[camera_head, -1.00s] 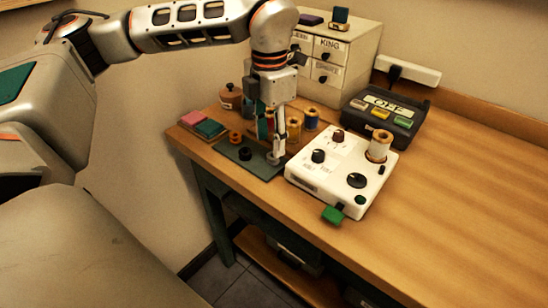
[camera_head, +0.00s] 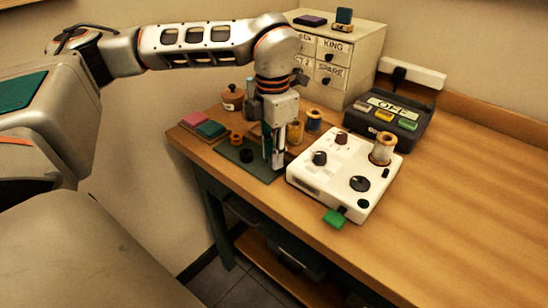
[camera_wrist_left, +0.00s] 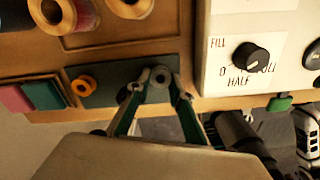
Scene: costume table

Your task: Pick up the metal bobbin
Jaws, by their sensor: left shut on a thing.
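The metal bobbin (camera_wrist_left: 160,77), a small grey ring with a dark hole, is between the fingertips in the left wrist view. My left gripper (camera_head: 273,164) points down over the right part of the dark green mat (camera_head: 261,171). It is shut on the bobbin, and its fingers also show in the wrist view (camera_wrist_left: 157,84). In the head view the fingers hide the bobbin. I cannot tell whether it still touches the mat. A black bobbin (camera_head: 246,155) and an orange bobbin (camera_head: 237,138) lie on the mat to the left.
A white control box (camera_head: 325,180) with knobs stands close right of the gripper. Thread spools (camera_head: 313,120) and a small drawer cabinet (camera_head: 345,50) are behind. Pink and green blocks (camera_head: 211,129) lie left. The table's right side (camera_head: 460,190) is clear.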

